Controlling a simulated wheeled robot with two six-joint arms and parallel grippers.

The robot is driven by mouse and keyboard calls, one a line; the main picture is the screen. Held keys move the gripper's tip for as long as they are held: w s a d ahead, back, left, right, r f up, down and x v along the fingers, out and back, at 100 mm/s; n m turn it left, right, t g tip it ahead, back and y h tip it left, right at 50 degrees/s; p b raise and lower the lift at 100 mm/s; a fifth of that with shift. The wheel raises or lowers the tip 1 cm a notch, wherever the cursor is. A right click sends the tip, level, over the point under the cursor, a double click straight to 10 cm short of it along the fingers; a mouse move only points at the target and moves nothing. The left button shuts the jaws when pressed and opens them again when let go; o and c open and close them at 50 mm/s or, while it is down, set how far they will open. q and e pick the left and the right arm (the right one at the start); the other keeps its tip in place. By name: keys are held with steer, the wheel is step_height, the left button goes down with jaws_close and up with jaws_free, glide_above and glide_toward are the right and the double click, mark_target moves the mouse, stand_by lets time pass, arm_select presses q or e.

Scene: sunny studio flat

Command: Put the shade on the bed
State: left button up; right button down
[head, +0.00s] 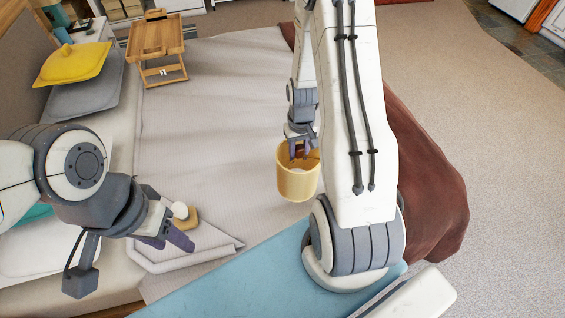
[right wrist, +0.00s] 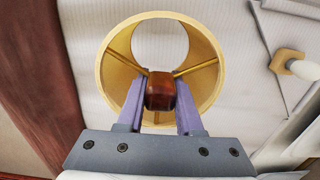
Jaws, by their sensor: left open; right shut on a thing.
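The shade (head: 297,183) is a yellow, open cylinder with thin inner struts and a dark red knob at its middle. My right gripper (head: 299,150) is shut on that knob, and the right wrist view shows both purple fingers around it (right wrist: 160,92). The shade is over the bed (head: 215,100), which has pale ribbed bedding; I cannot tell whether it touches. The bedding shows through the shade's open end. My left gripper (head: 168,238) is open and empty over the bed's near left part.
A white bulb on a wooden block (head: 190,217) is beside my left gripper. A wooden tray table (head: 156,40) stands at the far left, near yellow (head: 72,62) and grey (head: 85,95) pillows. A blue cloth (head: 235,285) lies in front, and a dark red cover (head: 428,165) at right. The bed's middle is clear.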

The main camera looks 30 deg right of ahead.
mark_target(281, 150)
steer(key=w+f, duration=0.1)
steer(key=w, duration=0.1)
steer(key=w+a+f, duration=0.1)
steer(key=w, duration=0.1)
steer(key=w+a+f+p, duration=0.1)
steer(key=w+f, duration=0.1)
steer(key=shift+w+f, duration=0.1)
steer(key=shift+w, duration=0.25)
step_height(281, 150, down, 4)
steer(key=shift+r+p, duration=0.1)
steer(key=shift+p, duration=0.2)
steer(key=shift+f, duration=0.25)
steer(key=c, duration=0.6)
jaws_free()
steer(key=shift+o, duration=0.2)
